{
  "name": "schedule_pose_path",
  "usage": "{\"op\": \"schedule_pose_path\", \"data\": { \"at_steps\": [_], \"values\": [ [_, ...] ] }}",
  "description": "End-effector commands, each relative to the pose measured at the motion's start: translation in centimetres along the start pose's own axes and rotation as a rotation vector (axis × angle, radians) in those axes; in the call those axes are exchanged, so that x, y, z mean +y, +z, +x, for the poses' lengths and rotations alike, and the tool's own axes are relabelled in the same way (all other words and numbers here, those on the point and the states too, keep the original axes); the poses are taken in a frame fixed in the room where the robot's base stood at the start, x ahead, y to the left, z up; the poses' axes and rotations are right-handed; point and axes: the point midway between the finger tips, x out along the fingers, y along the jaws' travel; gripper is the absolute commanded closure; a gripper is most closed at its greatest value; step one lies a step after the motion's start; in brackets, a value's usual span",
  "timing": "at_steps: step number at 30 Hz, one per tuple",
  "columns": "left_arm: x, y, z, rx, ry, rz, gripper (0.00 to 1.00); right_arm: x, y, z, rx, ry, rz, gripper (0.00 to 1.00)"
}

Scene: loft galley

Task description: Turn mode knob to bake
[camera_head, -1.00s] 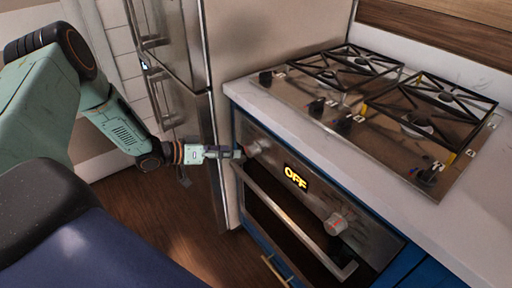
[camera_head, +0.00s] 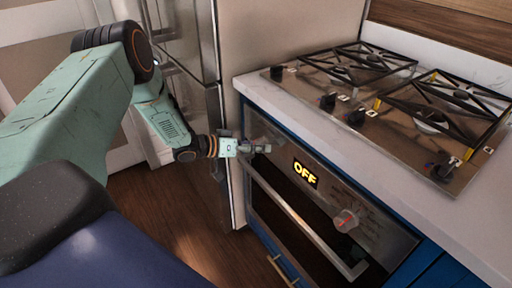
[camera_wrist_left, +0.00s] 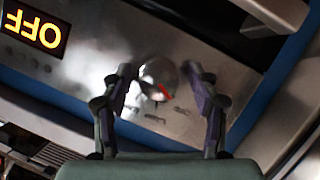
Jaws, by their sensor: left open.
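The oven panel (camera_head: 325,185) has two knobs and a display (camera_head: 305,173) reading OFF in yellow. The silver left knob with a red mark (camera_wrist_left: 157,78) shows in the left wrist view; in the head view my gripper largely hides it. My left gripper (camera_head: 262,147) is at this knob. In the left wrist view its two fingers (camera_wrist_left: 157,70) are open, one on each side of the knob; I cannot tell whether they touch it. The other knob (camera_head: 345,220), also with a red mark, is at the panel's right. I cannot tell from labels which knob is the mode knob.
The oven handle (camera_head: 300,222) runs below the panel. The white countertop (camera_head: 300,118) and gas cooktop (camera_head: 395,135) are above it. A steel fridge (camera_head: 205,90) stands left of the oven, close to my left arm. Wood floor (camera_head: 185,225) is clear below.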

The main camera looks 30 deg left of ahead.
Motion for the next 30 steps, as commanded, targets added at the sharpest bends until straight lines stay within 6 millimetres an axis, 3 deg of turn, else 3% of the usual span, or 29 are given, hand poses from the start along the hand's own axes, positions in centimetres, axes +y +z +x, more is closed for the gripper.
{"op": "schedule_pose_path", "data": {
  "at_steps": [2,21,30],
  "values": [
    [0.01,0.00,-0.02,0.000,0.000,0.000,0.40,0.00,-0.02,-0.02,0.000,0.000,0.000,0.60],
    [0.02,0.03,-0.04,-0.001,0.000,0.001,0.94,0.00,-0.03,-0.02,0.001,0.000,0.000,0.60],
    [0.13,-0.04,-0.05,-0.002,-0.017,0.043,0.94,-0.01,-0.03,-0.49,0.001,0.000,0.000,0.60]
  ]
}}
